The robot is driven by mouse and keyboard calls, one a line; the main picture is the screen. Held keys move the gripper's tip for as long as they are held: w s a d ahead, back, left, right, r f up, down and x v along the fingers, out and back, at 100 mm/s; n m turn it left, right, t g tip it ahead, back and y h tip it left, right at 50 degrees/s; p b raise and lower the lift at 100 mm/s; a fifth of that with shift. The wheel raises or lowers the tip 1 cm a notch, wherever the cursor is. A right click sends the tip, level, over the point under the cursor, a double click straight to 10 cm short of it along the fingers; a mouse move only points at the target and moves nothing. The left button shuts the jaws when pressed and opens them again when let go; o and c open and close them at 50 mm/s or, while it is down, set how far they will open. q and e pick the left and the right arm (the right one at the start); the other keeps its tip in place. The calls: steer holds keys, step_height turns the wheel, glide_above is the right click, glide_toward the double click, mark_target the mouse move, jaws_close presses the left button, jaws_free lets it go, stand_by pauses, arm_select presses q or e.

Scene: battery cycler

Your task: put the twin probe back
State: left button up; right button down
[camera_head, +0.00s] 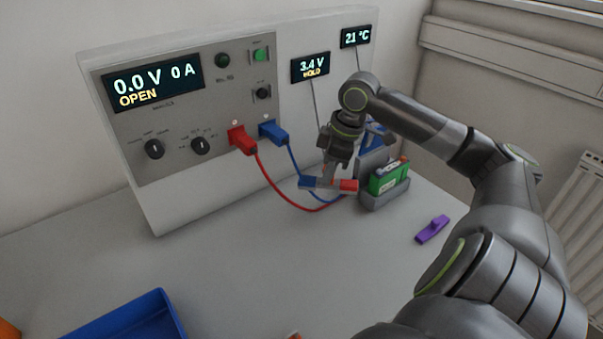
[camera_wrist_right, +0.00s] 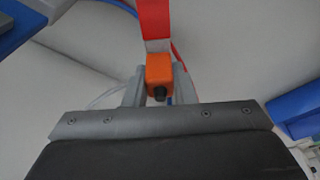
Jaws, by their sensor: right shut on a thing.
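My right gripper (camera_head: 333,172) is shut on the twin probe (camera_head: 348,186), a short bar with a blue end on the left and a red end on the right. I hold it in front of the cycler panel, just left of the green battery (camera_head: 385,180) in its grey cradle (camera_head: 386,200). In the right wrist view the gripper's fingers (camera_wrist_right: 158,92) close around an orange block (camera_wrist_right: 160,70), with a red part (camera_wrist_right: 155,20) beyond it. A blue-and-grey stand (camera_head: 371,150) behind the gripper is partly hidden. My left gripper is not in view.
Red (camera_head: 243,140) and blue (camera_head: 273,132) plugs sit in the cycler panel (camera_head: 190,160); their cables loop near the probe. Displays read 0.0 V, 0 A, OPEN; 3.4 V, HOLD; 21 °C. A purple piece (camera_head: 432,230) lies right. A blue tray (camera_head: 130,318) is front left. The middle table is clear.

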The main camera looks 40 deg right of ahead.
steer(key=w+p, duration=0.1)
steer(key=w, duration=0.8)
steer(key=f, duration=0.4)
steer(key=f+p, duration=0.1)
steer(key=f, duration=0.1)
steer(key=shift+w+d+f, duration=0.1)
steer(key=shift+w+d, duration=0.1)
steer(key=shift+d, duration=0.2)
steer(key=shift+w+f, duration=0.2)
steer(key=shift+f, duration=0.1)
steer(key=shift+d+f, duration=0.1)
steer(key=shift+f, duration=0.05)
steer(key=c, duration=1.2)
jaws_free()
steer(key=shift+f, duration=0.1)
